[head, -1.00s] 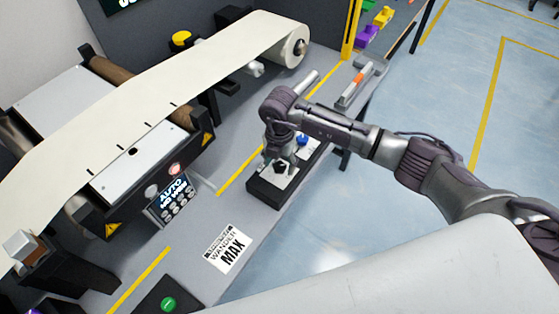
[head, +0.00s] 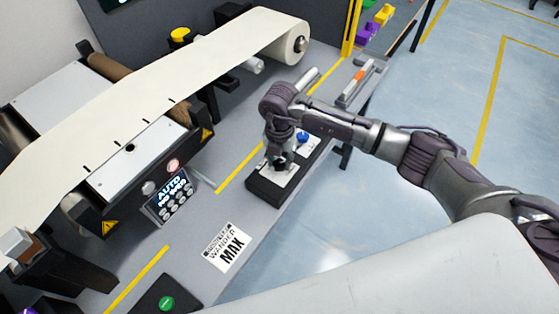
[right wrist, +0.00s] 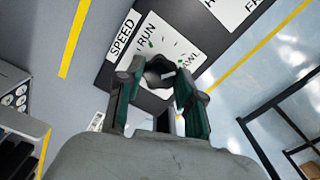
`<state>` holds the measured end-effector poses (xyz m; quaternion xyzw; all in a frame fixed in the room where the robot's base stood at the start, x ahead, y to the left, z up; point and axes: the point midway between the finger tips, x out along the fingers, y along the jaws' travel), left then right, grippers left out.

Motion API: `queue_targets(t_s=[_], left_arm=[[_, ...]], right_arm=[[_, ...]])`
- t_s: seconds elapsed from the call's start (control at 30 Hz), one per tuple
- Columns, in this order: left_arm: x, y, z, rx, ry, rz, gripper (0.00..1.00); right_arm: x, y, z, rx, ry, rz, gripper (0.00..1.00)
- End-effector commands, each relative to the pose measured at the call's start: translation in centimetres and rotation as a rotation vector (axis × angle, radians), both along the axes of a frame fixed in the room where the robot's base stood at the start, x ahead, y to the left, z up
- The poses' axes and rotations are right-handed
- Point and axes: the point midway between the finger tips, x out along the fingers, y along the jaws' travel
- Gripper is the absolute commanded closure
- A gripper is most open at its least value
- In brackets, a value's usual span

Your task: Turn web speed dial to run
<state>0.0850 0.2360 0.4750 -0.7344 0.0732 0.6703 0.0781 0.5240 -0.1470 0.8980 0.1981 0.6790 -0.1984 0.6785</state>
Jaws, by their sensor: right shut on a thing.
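The web speed dial shows in the right wrist view as a dark knob (right wrist: 158,67) on a white plate (right wrist: 190,48) marked SPEED, RUN and a partly hidden word ending in "AWL". The plate is on a black control box (head: 254,187), which sits on the grey bench in the head view. My right gripper (right wrist: 160,75) is over the plate with its fingertips shut on the dial. In the head view, my right gripper (head: 279,161) points down and hides most of the dial. The dial's pointer direction cannot be made out. My left gripper is out of view.
A blue knob (head: 303,138) stands beside the dial on the same box. A pale web (head: 150,85) runs over rollers at the left. A keypad panel (head: 172,196) and a green button (head: 167,303) are nearer. The yellow-lined floor at right is open.

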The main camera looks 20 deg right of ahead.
Motion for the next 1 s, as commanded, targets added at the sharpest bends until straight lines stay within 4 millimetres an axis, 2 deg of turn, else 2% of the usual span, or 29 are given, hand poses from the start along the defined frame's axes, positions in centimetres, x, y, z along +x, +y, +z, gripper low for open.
queue_targets(t_s=[1.0], left_arm=[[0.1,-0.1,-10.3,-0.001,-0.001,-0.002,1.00]], right_arm=[[0.2,0.0,-0.4,-0.002,-0.005,0.945,0.98]])
